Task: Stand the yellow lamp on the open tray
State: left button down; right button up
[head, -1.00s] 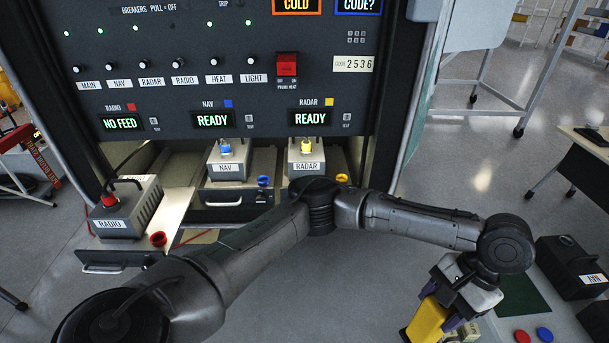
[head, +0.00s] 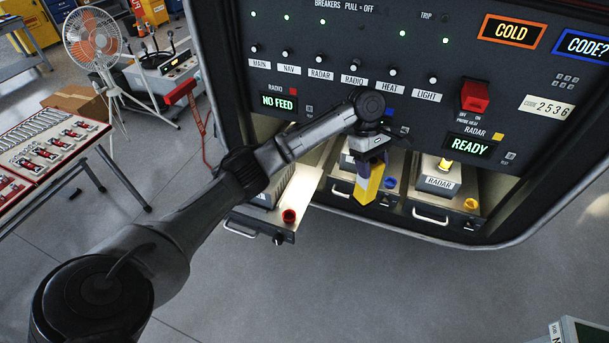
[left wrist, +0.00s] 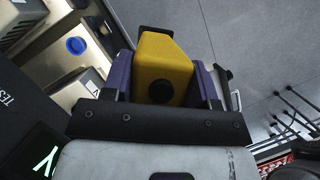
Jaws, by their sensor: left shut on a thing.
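My left gripper (head: 372,158) is shut on the yellow lamp (head: 369,186), a yellow block held in the air in front of the rack. In the left wrist view the lamp (left wrist: 166,62) sits between the purple fingers, its dark round knob facing the camera. The open tray (head: 302,187) is the pulled-out radio tray, to the left of and below the lamp. The lamp is apart from it. A grey box and a red cup (head: 289,215) are on this tray. My left arm hides part of the box. My right gripper is not in view.
The nav tray, partly hidden behind the gripper, and the radar unit (head: 438,182) sit in the rack to the right. A blue cup (head: 389,183) and a yellow cup (head: 471,204) stand there. The breaker panel (head: 370,60) rises above.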

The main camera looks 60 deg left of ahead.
pick_arm(q)
jog(key=s+a+r+n+t+y+p, duration=0.1)
jog(key=a+r+n+t+p, duration=0.15)
jog(key=a+n, duration=0.65)
jog(key=s+a+f+m+p, duration=0.1)
jog(key=s+a+f+p, duration=0.2)
jog(key=s+a+f, duration=0.5)
notch_tip(320, 180, down, 4)
jog(key=a, duration=0.2)
jog(key=shift+a+r+m, duration=0.2)
jog(key=shift+a+m, duration=0.2)
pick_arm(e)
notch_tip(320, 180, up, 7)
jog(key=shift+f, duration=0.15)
pick_arm(q)
jog(key=shift+s+f, duration=0.1)
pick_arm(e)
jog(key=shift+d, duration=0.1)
pick_arm(q)
jog(key=shift+c, duration=2.1)
grip_release()
